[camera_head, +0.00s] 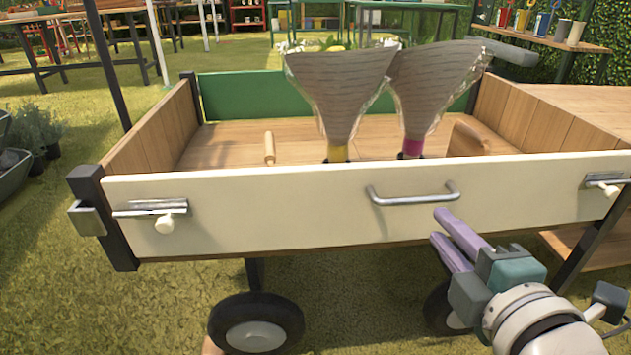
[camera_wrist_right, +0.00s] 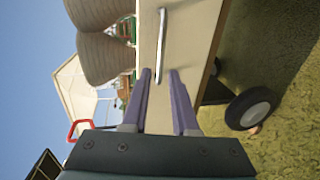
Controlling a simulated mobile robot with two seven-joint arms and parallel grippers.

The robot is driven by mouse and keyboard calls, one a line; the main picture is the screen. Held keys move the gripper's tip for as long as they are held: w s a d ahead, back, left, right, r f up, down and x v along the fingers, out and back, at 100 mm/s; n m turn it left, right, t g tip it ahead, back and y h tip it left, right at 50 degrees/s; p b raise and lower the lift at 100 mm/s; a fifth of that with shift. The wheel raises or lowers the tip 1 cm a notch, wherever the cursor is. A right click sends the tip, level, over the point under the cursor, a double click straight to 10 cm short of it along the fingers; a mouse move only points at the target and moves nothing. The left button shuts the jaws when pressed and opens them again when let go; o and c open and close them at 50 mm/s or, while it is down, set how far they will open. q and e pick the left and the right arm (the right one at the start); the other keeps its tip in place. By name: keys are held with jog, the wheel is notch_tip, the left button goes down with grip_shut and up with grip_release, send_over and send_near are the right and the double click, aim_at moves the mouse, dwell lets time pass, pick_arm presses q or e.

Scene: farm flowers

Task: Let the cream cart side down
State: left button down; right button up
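The cream cart side (camera_head: 300,205) stands upright along the cart's near edge, with a metal bar handle (camera_head: 413,194) right of its middle. A bolt with a white knob sits at each end, the left bolt (camera_head: 152,209) and the right bolt (camera_head: 607,182); I cannot tell if they are fully drawn. My right gripper (camera_head: 438,227) is open, its purple fingers just below the handle's right part. In the right wrist view, the handle (camera_wrist_right: 162,40) lines up with the gap between the fingers (camera_wrist_right: 160,73); contact is not clear. My left gripper is out of view.
Two wrapped cones (camera_head: 340,85) (camera_head: 432,85) stand in the wooden cart bed. A wooden peg (camera_head: 269,147) is there too. A wooden table (camera_head: 585,110) adjoins the right. Black wheels (camera_head: 255,322) are below. Grass (camera_head: 90,300) in front at left is open.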

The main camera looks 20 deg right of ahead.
aim_at(418, 202)
jog(key=b+x, duration=0.4)
jog(key=x, duration=0.5)
jog(key=shift+s+d+f, duration=0.1)
jog(key=shift+s+f, duration=0.05)
jog(key=shift+w+d, duration=0.15)
jog(key=shift+w, duration=0.45)
grip_shut()
dwell(0.6)
